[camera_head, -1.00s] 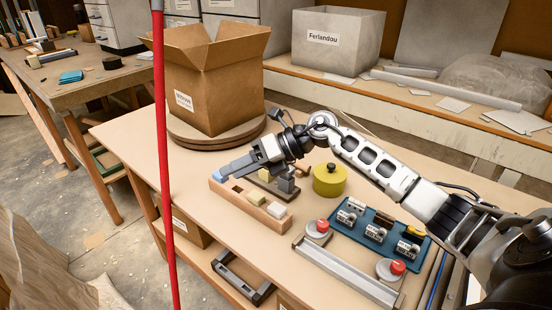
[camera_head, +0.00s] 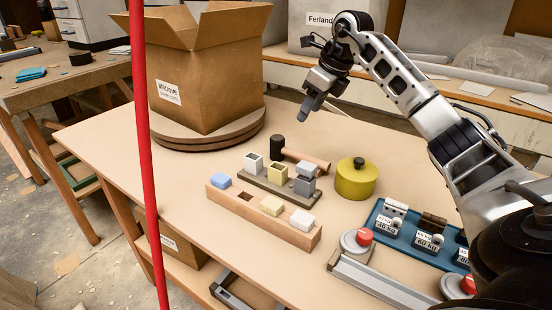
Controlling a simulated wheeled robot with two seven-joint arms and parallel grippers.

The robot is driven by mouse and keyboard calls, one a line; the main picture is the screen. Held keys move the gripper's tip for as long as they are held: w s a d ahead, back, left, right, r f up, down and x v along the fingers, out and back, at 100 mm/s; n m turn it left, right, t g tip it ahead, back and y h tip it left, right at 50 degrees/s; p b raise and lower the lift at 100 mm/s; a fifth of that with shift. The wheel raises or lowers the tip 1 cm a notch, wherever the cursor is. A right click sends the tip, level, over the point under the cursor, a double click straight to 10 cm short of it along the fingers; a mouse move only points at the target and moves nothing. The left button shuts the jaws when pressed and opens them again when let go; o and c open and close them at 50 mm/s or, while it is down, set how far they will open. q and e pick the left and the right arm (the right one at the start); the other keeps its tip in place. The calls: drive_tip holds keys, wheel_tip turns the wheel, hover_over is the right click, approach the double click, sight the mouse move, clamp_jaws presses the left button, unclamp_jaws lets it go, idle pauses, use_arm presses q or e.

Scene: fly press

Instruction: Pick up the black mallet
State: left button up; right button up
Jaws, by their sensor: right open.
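The black mallet lies on the workbench behind the small blocks. My left gripper is not in view.
A wooden rack (camera_head: 262,220) with blue, yellow and white blocks and a dark base (camera_head: 268,190) with small cups stand in front. A yellow pot (camera_head: 356,180) sits right. A cardboard box (camera_head: 205,75) on a round board (camera_head: 210,136) is behind left. A red pole (camera_head: 146,150) crosses the left.

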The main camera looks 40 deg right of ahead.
drive_tip(key=f, duration=0.1)
approach(288, 149)
drive_tip(key=x, duration=0.4)
drive_tip(key=shift+s+a+f+b, duration=0.25)
drive_tip(key=shift+f+b, duration=0.15)
drive_tip(key=shift+w+d+x, duration=0.1)
drive_tip(key=shift+w+x, duration=0.05)
drive_tip(key=shift+x, duration=0.85)
drive_tip(key=shift+w+d+x, duration=0.1)
drive_tip(key=shift+x, duration=0.95)
drive_tip(key=shift+w+d+x, duration=0.1)
drive_tip(key=shift+w+x, duration=0.05)
drive_tip(key=shift+x, duration=0.85)
drive_tip(key=shift+r, duration=0.1)
clamp_jaws()
